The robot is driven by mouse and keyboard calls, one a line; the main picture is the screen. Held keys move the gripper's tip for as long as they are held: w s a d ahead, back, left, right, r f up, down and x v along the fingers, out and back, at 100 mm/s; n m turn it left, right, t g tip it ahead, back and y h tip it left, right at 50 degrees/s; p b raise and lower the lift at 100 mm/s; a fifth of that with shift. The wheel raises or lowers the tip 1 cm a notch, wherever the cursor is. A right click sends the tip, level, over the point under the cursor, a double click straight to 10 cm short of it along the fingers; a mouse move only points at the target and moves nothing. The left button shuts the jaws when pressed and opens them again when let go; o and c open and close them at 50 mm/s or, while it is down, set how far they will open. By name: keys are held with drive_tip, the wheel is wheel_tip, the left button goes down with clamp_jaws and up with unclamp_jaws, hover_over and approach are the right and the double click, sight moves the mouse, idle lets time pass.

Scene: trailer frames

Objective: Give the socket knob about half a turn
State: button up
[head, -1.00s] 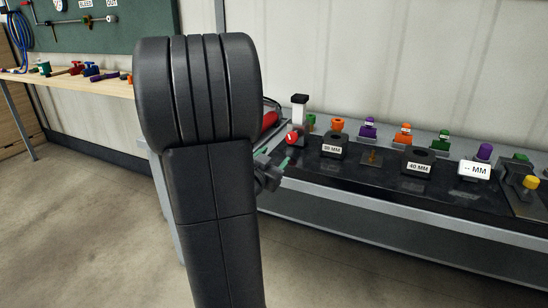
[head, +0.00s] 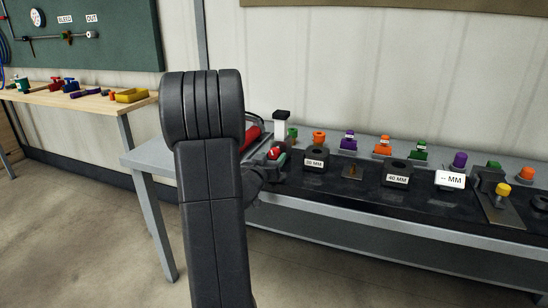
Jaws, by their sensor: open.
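A small red knob (head: 274,153) sits at the left end of the dark bench top, below a white post with a black cap (head: 282,125). I cannot tell for sure that it is the socket knob. My gripper (head: 280,160) is at this knob, its greenish fingertips close beside it. The gripper is open; whether it touches the knob is too small to tell. My own dark arm stands in front and hides the bench's left part and some of the gripper.
A red cylinder (head: 252,136) lies behind my arm. To the right are black blocks marked 30 MM (head: 316,161) and 40 MM (head: 397,175), a "-- MM" sign (head: 450,180) and a yellow knob (head: 503,189). Coloured plugs line the back. A wooden table (head: 90,100) stands left.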

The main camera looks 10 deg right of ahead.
drive_tip(key=shift+x, duration=1.35)
drive_tip(key=c, duration=1)
drive_tip(key=m+b, duration=0.2)
drive_tip(key=shift+f+m, duration=0.1)
drive_tip(key=shift+m, duration=0.2)
drive_tip(key=shift+m+b, duration=0.5)
drive_tip(key=shift+m, duration=0.6)
drive_tip(key=o, duration=1)
drive_tip(key=shift+a, duration=0.15)
drive_tip(key=p+v, duration=0.1)
drive_tip(key=v, duration=1.2)
drive_tip(key=shift+s+a+p, duration=0.2)
drive_tip(key=shift+s+p, duration=0.1)
drive_tip(key=shift+p, duration=0.05)
